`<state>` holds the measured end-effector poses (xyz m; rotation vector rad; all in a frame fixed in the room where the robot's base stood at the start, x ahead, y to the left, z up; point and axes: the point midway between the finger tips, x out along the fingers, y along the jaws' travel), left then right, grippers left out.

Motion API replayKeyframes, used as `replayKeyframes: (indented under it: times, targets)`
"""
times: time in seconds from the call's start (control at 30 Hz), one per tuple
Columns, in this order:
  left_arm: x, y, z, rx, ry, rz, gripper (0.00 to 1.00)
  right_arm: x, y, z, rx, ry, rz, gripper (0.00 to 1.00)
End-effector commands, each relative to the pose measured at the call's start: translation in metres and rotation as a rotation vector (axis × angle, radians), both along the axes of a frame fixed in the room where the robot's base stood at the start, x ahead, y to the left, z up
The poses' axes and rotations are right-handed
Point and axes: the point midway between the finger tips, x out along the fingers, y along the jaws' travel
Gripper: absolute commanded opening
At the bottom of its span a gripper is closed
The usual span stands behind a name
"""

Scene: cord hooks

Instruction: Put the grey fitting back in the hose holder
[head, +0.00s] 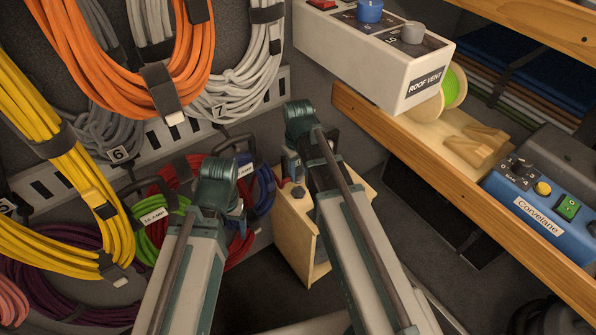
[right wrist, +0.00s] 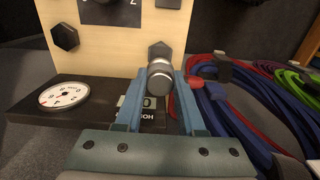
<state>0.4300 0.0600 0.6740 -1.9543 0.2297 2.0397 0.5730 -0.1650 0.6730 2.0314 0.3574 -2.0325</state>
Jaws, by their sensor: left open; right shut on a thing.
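The grey fitting (right wrist: 159,78) is a short rounded metal cylinder, held between the fingertips of my right gripper (right wrist: 160,88) in the right wrist view. It is in front of the pale wooden panel (right wrist: 110,42), with a dark hexagonal piece (right wrist: 160,50) right behind it. I cannot tell whether they touch. In the head view my right gripper (head: 292,168) is at the top of the wooden stand (head: 300,228), partly hidden by its wrist. My left gripper (head: 242,198) is open, mostly hidden behind its wrist, near the hanging cords. I cannot make out the hose holder for certain.
A round gauge (right wrist: 65,95) lies on the dark base, beside a partly covered label (right wrist: 152,115). Blue cords (right wrist: 235,120) hang close to the right. Orange cord (head: 130,60) and yellow cord (head: 60,190) hang left. A wooden shelf (head: 440,165) edges the right side.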

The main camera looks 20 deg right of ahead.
Motion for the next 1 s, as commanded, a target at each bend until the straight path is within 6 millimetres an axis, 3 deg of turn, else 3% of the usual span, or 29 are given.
replayKeyframes:
  times: [0.5, 1.0]
  targets:
    - [0.0, 0.0, -0.047, 0.0, 0.0, 0.0, 0.81, 0.0, 0.0, -0.047, 0.0, 0.0, 0.0, 0.0]
    - [0.0, 0.0, -0.051, 0.0, 0.0, 0.0, 0.81, 0.0, 0.0, -0.051, 0.0, 0.0, 0.0, 0.0]
